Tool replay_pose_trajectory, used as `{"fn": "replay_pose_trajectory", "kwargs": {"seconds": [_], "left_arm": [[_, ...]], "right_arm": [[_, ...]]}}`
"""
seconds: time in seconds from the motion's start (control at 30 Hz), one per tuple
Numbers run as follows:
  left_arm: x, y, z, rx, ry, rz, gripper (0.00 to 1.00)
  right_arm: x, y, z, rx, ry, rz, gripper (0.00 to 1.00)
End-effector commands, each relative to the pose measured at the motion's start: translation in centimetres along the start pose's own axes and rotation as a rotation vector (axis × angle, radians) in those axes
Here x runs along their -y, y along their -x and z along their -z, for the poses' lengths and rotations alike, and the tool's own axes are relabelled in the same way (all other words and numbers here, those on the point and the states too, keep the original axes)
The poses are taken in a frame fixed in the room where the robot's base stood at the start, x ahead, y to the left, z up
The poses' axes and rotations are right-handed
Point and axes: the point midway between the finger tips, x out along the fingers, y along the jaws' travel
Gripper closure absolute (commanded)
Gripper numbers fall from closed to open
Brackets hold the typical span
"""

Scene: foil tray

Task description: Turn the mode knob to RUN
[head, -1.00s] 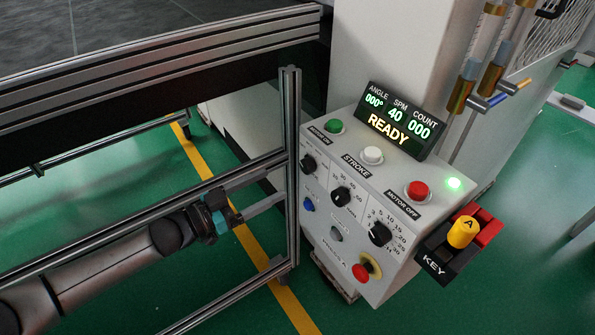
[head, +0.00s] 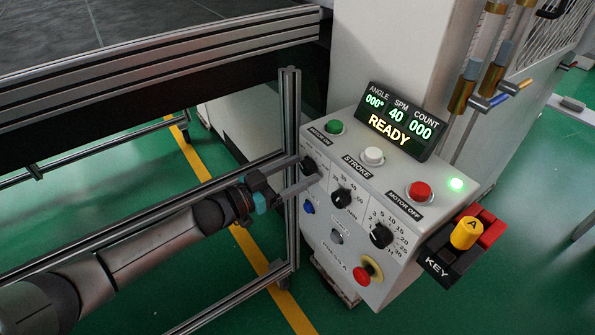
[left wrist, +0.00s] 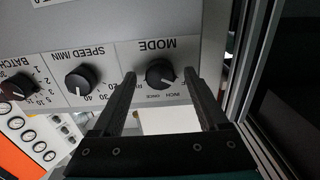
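The black mode knob (head: 310,167) sits at the upper left of the control box front, partly hidden by my left gripper. In the left wrist view, which shows the panel upside down, the knob (left wrist: 160,74) is under the MODE label (left wrist: 157,44). INCH and ONCE can be read near it; RUN cannot be read. My left gripper (head: 308,172) is open, its fingers pointing at the panel. In the left wrist view its fingertips (left wrist: 160,78) appear on either side of the knob; contact cannot be told. My right gripper is not in view.
A metal frame post (head: 291,150) stands close beside my left gripper. The speed knob (head: 341,197) and batch knob (head: 381,236) are to the right. A red-and-yellow stop button (head: 367,271) is below. The display (head: 398,124) reads READY.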

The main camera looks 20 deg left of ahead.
Motion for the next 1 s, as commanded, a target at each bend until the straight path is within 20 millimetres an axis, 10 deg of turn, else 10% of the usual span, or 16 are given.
{"fn": "replay_pose_trajectory", "kwargs": {"seconds": [0.67,1.0], "left_arm": [[-0.01,0.05,-0.03,0.000,0.000,0.000,0.99],[-0.01,0.05,-0.02,0.000,-0.022,0.000,1.00]], "right_arm": [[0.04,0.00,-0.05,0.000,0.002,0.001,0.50],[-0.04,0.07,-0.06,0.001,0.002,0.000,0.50]]}}
